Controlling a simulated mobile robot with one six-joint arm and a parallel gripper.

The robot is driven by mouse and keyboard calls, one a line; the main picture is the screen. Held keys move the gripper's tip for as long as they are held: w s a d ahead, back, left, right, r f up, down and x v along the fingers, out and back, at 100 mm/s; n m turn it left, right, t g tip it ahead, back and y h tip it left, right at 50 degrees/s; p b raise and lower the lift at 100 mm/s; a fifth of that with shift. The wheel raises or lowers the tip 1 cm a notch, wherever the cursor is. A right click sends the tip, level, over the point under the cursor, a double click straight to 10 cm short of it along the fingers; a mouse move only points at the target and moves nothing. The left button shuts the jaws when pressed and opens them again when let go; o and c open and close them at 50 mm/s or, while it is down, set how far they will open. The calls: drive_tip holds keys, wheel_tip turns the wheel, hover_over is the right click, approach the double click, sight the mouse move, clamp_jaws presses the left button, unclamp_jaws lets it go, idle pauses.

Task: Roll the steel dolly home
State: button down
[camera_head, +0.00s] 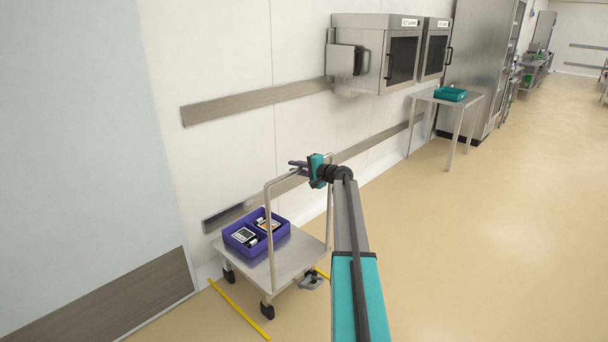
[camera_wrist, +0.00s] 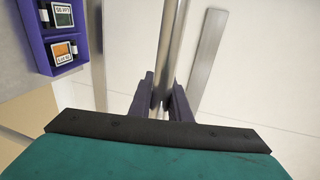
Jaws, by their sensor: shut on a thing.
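The steel dolly (camera_head: 283,267) stands on black casters by the wall, with a flat steel deck and an upright tubular handle (camera_head: 268,226). Its handle bar also shows in the wrist view (camera_wrist: 169,55), between the two purple fingers. My gripper (camera_head: 298,166) is shut on this handle near its top. Yellow floor lines (camera_head: 238,309) lie at the dolly's front left and behind its right side. A purple two-compartment bin (camera_head: 282,232) sits on the deck with labelled dark items in it.
A steel table (camera_head: 473,99) with a teal tray (camera_head: 450,94) stands farther back along the wall. The beige floor (camera_head: 500,240) to the right is clear.

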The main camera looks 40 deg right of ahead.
drive_tip(key=shift+w, duration=0.4)
drive_tip(key=shift+a, duration=0.1)
drive_tip(key=c, duration=1.7)
unclamp_jaws()
drive_tip(key=shift+o, duration=0.2)
drive_tip(key=shift+s, duration=0.15)
drive_tip(key=v, duration=1.3)
drive_tip(key=shift+s+b, duration=0.25)
drive_tip(key=shift+b, duration=0.2)
drive_tip(key=shift+r, duration=0.1)
